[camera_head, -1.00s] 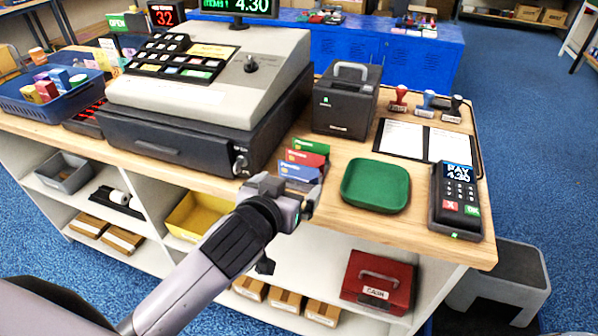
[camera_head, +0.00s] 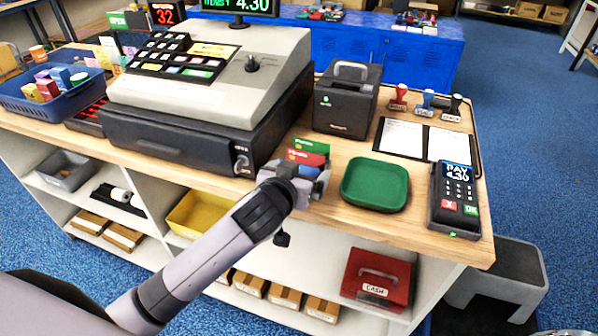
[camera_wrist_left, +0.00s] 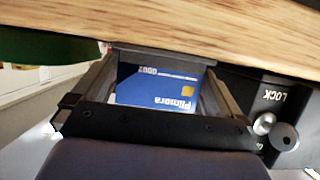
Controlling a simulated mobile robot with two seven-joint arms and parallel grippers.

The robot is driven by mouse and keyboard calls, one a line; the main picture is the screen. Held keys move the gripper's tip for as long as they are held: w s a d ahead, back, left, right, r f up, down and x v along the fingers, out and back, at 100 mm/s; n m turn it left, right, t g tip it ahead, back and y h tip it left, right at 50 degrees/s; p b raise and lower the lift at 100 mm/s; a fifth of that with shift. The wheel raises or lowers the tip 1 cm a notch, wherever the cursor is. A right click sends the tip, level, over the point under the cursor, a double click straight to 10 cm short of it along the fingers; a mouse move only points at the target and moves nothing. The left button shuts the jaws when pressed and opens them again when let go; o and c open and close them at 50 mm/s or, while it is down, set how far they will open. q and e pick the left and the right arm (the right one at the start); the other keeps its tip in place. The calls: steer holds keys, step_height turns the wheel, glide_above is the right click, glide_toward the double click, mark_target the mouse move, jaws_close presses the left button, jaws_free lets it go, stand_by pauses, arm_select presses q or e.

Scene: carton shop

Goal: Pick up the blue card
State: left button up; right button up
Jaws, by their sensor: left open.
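The blue card (camera_wrist_left: 158,88) shows upside down in the left wrist view, with a gold chip and pale lettering. It lies between the two fingers of my left gripper (camera_wrist_left: 156,65), with a narrow gap visible at the sides. In the head view my left gripper (camera_head: 316,181) is at the counter's front edge, in front of the card rack, and hides most of the blue card. The red card (camera_head: 305,157) and green card (camera_head: 311,146) stand behind it. The left gripper is open. My right gripper is not clearly visible.
A green tray (camera_head: 375,185) sits close to the right of the gripper, with a card terminal (camera_head: 455,200) beyond. The cash register (camera_head: 205,95) and its drawer stand close on the left. A black printer (camera_head: 346,100) stands behind the cards.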

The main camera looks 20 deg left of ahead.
arm_select(q)
steer(key=c, duration=0.7)
step_height(320, 180, up, 20)
stand_by(0.4)
steer(key=o, duration=0.4)
steer(key=shift+c, duration=0.4)
